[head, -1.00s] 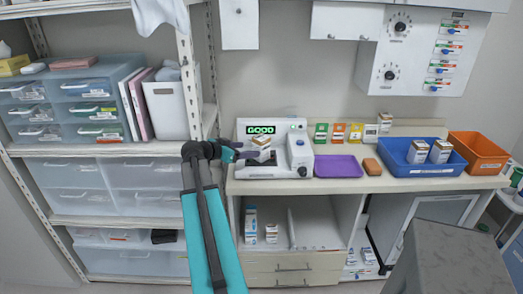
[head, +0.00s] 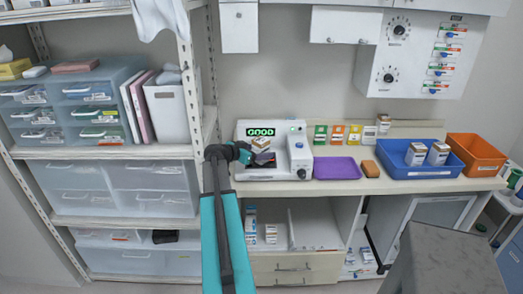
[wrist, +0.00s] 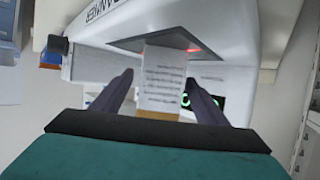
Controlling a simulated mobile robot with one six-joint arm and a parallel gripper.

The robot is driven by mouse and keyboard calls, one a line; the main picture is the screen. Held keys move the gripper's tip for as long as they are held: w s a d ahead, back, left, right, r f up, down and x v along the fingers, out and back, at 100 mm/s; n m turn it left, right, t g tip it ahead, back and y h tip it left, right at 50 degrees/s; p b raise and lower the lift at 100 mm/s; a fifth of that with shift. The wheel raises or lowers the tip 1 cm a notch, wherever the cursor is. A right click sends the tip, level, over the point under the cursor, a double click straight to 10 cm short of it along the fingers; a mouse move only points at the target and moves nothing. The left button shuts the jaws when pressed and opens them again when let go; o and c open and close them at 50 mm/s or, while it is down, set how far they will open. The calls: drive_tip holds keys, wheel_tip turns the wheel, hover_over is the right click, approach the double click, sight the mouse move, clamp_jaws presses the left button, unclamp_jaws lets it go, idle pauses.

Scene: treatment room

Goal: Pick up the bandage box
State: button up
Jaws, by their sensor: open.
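A small white box with an orange-brown band (head: 260,144) is at the white scanner (head: 245,174), whose display reads GOOD. It looks like the bandage box, but its print is too small to read. My gripper (head: 263,158) is at the scanner, close to this box. In the wrist view the box (wrist: 163,78) stands between the two open fingers of my gripper (wrist: 158,82), with a gap showing on each side. The scanner (wrist: 105,35) is right behind it there. The contact under the box is hidden.
A purple tray (head: 337,177) and an orange-brown block (head: 370,169) lie right of the scanner. A blue bin (head: 398,171) holds two similar boxes. An orange bin (head: 478,170) is at the far right. A shelf post (head: 190,75) rises left of the counter.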

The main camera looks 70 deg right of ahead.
sight(267, 150)
idle(0.3)
drive_tip(key=shift+p+x, duration=0.95)
drive_tip(key=shift+x, duration=0.2)
drive_tip(key=shift+p+x, duration=0.6)
drive_tip(key=shift+x, duration=0.85)
drive_tip(key=shift+r, duration=0.1)
drive_tip(key=c, duration=1.3)
drive_tip(key=shift+o, duration=0.2)
drive_tip(key=shift+r, duration=0.2)
